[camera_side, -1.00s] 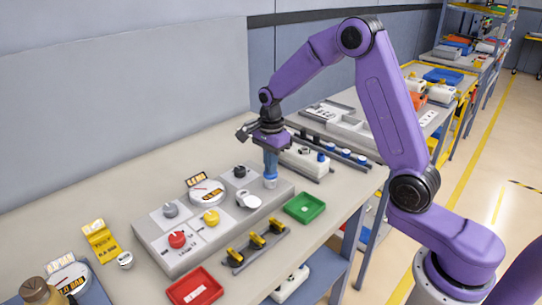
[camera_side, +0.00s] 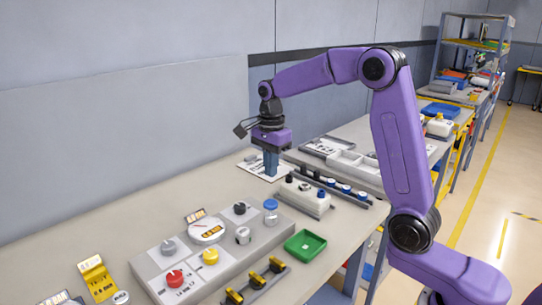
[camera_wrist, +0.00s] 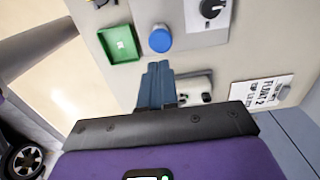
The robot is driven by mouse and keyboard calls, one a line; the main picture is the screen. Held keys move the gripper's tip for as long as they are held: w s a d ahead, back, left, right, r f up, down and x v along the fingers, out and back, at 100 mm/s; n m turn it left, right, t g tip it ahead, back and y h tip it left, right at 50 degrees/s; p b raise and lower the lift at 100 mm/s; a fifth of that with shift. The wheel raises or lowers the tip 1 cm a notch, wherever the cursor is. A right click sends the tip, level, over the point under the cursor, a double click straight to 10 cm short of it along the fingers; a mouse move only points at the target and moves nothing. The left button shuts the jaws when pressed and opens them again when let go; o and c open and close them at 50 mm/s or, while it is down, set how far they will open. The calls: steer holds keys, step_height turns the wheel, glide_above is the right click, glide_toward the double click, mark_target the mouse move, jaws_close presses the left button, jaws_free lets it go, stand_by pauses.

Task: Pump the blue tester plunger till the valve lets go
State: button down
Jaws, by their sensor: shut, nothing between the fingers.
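The blue tester plunger (camera_side: 271,205) stands upright at the right back of the grey test panel (camera_side: 190,273). Its round blue top also shows in the wrist view (camera_wrist: 160,38). My gripper (camera_side: 271,172) is shut and empty, pointing down, behind and apart from the plunger. In the wrist view my closed fingertips (camera_wrist: 158,66) show just below the blue top. A white round gauge (camera_side: 207,231) sits on the panel; its reading is too small to trust. A silver cylindrical part (camera_side: 243,236), perhaps the valve, stands in front of the plunger.
A green tray (camera_side: 305,245) lies right of the panel. A white block with knobs (camera_side: 303,197) and a rail of blue-capped pieces (camera_side: 345,189) stand near my gripper. Yellow-and-black clips (camera_side: 256,281) sit in front. A printed sheet (camera_wrist: 263,93) lies on the bench behind.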

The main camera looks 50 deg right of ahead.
steer(key=shift+r, duration=1.55)
stand_by(0.6)
steer(key=s+a+f+n, duration=0.1)
steer(key=s+a+n, duration=0.3)
steer(key=s+n, duration=0.35)
steer(key=s+a+f+n, duration=0.2)
steer(key=s+a+n, duration=0.3)
steer(key=s+n, duration=0.25)
steer(key=s+d+f+n, duration=0.1)
steer(key=s+f+n, duration=0.1)
steer(key=s+n, duration=0.5)
steer(key=s+d+f+n, duration=0.2)
steer(key=s+n, duration=0.6)
steer(key=s, duration=0.4)
steer(key=shift+n, duration=0.3)
steer(key=shift+d, duration=0.1)
